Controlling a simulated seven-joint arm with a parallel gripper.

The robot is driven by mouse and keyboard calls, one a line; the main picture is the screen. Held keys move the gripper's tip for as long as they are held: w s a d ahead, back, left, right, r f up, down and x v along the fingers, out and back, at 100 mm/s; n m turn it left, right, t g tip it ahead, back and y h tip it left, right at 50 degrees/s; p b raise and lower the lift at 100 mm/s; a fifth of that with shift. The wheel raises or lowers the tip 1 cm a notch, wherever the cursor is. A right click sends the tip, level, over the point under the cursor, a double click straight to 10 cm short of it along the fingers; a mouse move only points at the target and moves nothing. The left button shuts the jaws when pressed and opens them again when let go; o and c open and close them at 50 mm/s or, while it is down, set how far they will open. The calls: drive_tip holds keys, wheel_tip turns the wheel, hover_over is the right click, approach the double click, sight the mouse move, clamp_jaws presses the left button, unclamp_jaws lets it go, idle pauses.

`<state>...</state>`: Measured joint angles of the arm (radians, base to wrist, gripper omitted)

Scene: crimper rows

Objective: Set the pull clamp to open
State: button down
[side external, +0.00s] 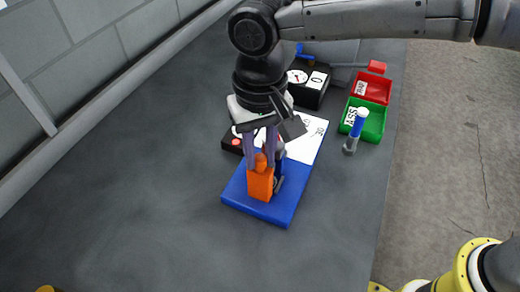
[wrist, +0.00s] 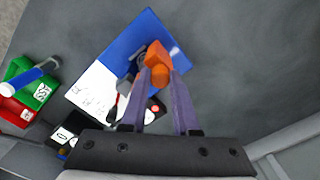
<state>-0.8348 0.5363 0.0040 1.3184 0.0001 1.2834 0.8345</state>
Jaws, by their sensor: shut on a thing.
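The pull clamp's orange handle (side external: 260,184) stands about upright on a blue base plate (side external: 289,211), with a rounded orange knob at its top. Dark and blue clamp parts (side external: 279,182) show just right of the handle. My gripper (side external: 262,162) points down from above, with its two purple fingers shut on the top of the orange handle. In the wrist view the gripper (wrist: 160,75) has the orange knob between its fingertips, and the orange block (wrist: 156,53) shows just beyond them. The clamp's jaw and linkage are mostly hidden behind the handle and fingers.
A white sheet (side external: 309,145) with markings adjoins the blue plate. The table's left and front are clear.

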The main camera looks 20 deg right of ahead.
idle(0.3)
drive_tip(key=shift+s+a, duration=0.95)
drive_tip(key=shift+a, duration=0.05)
drive_tip(key=c, duration=0.7)
unclamp_jaws()
drive_tip(key=shift+o, duration=0.2)
wheel_tip(320, 180, up, 14)
drive_tip(key=shift+f, duration=0.1)
